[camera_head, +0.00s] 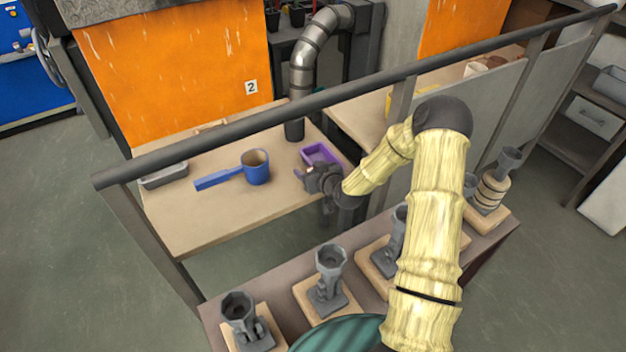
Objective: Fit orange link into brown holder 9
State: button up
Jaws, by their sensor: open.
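I cannot pick out an orange link or a brown holder marked 9 in this view. My gripper (318,188) is beyond the dark rail, at the right end of the wooden table (215,220). It is open, and nothing shows between its fingers. It is close to a purple tray (320,154), just in front of it in the picture; whether they touch I cannot tell. My pale ribbed arm reaches over the rail from the lower right and hides part of the nearer bench.
A blue handled cup (256,168) and a grey tray (163,175) are on the table. The dark rail (250,135) crosses the view. Several grey cup-topped stands (330,270) line the near bench. An orange panel marked 2 (180,65) stands behind. A grey pipe (303,65) drops behind the table.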

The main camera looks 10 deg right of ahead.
grip_shut()
notch_tip(320, 180, up, 10)
jog(key=shift+r+p, duration=0.1)
jog(key=shift+p, duration=0.45)
dwell(0.6)
